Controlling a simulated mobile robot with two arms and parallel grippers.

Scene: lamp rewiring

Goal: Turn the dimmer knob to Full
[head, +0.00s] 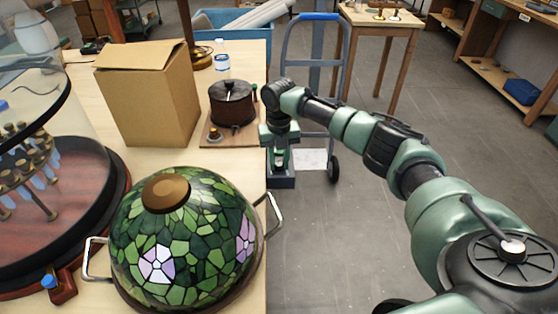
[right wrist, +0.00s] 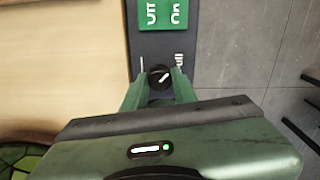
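The dimmer knob (right wrist: 160,77) is a small black knob with a white pointer line, seen in the right wrist view. Its pointer slants toward the upper right of that picture. It sits on a dark panel (right wrist: 160,45) with small white marks and a green label (right wrist: 163,14). My right gripper (right wrist: 161,76) has one finger on each side of the knob. I cannot tell whether the fingers press on it. In the head view my right gripper (head: 279,158) points down over the dark dimmer unit (head: 282,181) at the table's right edge and hides the knob. My left gripper is not in view.
A stained-glass lampshade (head: 185,240) with side handles stands at the table's front. A cardboard box (head: 148,95), a dark pot (head: 232,104) and a water bottle (head: 222,62) are behind it. A blue hand truck (head: 312,60) stands beyond the dimmer.

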